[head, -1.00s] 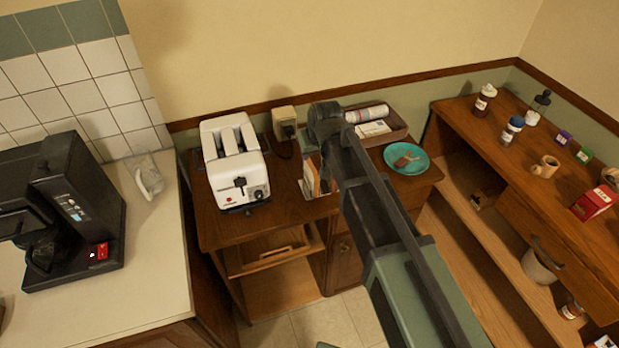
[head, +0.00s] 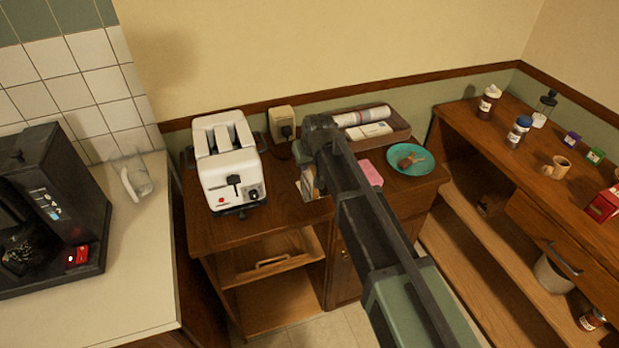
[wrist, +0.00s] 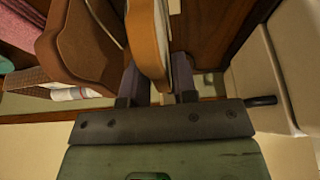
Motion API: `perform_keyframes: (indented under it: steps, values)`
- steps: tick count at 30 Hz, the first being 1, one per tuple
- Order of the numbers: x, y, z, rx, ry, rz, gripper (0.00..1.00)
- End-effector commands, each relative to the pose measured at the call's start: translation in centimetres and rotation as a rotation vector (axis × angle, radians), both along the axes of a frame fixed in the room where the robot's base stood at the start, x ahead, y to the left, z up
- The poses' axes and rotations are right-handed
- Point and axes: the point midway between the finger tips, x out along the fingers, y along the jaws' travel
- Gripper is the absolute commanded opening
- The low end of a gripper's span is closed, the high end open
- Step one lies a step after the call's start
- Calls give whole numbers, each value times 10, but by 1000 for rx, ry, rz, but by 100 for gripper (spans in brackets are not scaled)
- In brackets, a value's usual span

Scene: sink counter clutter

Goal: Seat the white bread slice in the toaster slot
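The white toaster (head: 231,182) stands upright on the wooden cabinet, with long slots in its top and a dark lever on its front. In the wrist view its cream side (wrist: 262,60) is at the right. The bread slice (wrist: 149,45), edge-on with a brown crust and a pale face, stands between the two fingers of my gripper (wrist: 158,88). The fingers look closed on it.
A brown holder with papers (wrist: 85,40) is close left of the slice. An outlet box (head: 282,122) is on the wall behind.

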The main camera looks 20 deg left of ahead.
Motion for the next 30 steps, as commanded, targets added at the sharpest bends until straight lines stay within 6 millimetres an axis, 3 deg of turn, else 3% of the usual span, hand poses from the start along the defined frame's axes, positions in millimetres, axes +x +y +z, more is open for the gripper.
perform_keyframes:
  steps: [1,5,19,26,30]
  values:
    - [0,0,0,0,0,0,18]
    - [0,0,0,0,0,0,0]
    - [0,0,6,0,0,0,0]
    - [0,0,37,0,0,0,0]
    - [0,0,70,0,0,0,0]
